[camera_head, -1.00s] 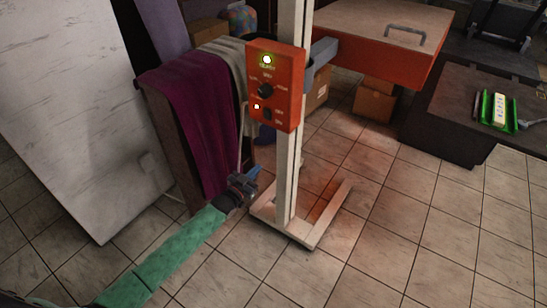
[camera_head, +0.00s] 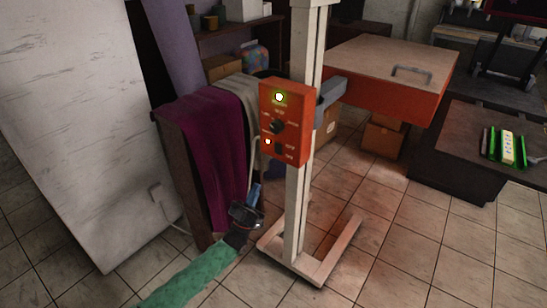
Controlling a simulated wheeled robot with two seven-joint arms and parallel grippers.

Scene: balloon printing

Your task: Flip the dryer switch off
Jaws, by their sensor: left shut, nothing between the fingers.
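The orange dryer control box (camera_head: 288,118) is fixed to a pale upright post (camera_head: 301,205). A small dark switch (camera_head: 279,148) is low on the panel, beside a small lit light (camera_head: 267,141). My left gripper (camera_head: 256,193) is shut and empty, below and left of the box and apart from it, in front of the purple cloth. My right gripper is not in view.
The orange dryer head (camera_head: 385,85) reaches right from the post. A purple cloth (camera_head: 205,150) hangs over a rack close to my left gripper. A white board (camera_head: 75,120) stands at left. The tiled floor (camera_head: 420,245) at right is clear.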

